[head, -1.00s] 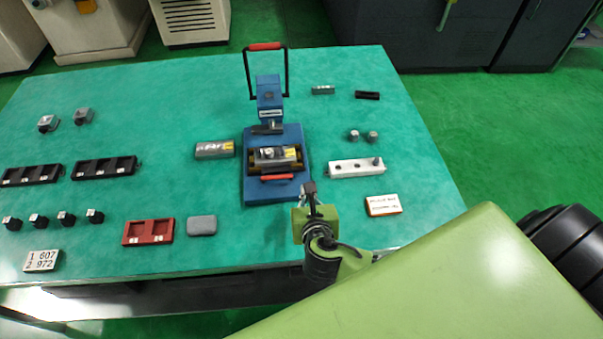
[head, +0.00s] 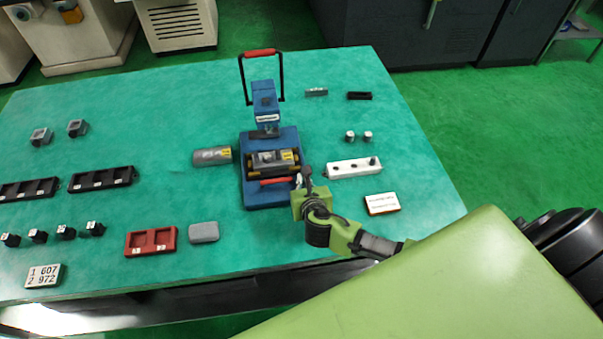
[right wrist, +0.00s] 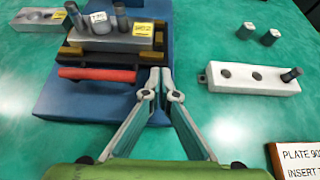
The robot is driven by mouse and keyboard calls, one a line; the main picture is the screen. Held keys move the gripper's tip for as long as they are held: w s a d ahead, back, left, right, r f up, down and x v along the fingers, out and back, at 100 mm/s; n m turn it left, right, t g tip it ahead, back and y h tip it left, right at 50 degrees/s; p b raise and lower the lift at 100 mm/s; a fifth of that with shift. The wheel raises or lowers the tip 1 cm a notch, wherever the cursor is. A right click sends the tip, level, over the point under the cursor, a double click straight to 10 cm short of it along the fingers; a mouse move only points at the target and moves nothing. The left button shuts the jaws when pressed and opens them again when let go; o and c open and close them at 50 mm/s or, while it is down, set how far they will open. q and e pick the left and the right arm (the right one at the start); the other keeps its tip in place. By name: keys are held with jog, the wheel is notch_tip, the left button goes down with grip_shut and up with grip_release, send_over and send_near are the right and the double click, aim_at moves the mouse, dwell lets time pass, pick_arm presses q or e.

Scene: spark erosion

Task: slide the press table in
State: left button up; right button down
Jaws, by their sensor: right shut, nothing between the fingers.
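The blue press (head: 267,197) stands mid-table, its lever with a red grip (head: 260,53) upright. Its dark press table (head: 254,170) sits at the front of the base, out before the press head, with a red handle bar (head: 277,181) along its front. It carries a grey block with a yellow label (head: 286,156), also seen in the right wrist view (right wrist: 140,38). My right gripper (head: 304,172) is shut and empty. It is by the right end of the red handle (right wrist: 97,75), over the right edge of the base; contact cannot be told. My left gripper is not in view.
Right of the press lie a white block with holes (head: 352,168) and a lettered plate (head: 382,203). A grey block (head: 212,155) lies on the left. A red tray (head: 151,242) and a grey pad (head: 204,232) lie at front left.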

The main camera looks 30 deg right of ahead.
aim_at(298, 158)
jog(key=shift+w+d, duration=0.25)
jog(key=shift+w, duration=0.7)
jog(key=w, duration=0.1)
jog(key=w+d, duration=0.1)
jog(key=w, duration=0.3)
jog(key=shift+w+d+p, duration=0.15)
jog(key=shift+d+p, duration=0.15)
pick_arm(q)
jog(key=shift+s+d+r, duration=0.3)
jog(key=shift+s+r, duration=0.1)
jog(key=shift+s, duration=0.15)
pick_arm(e)
jog(key=shift+r, duration=0.15)
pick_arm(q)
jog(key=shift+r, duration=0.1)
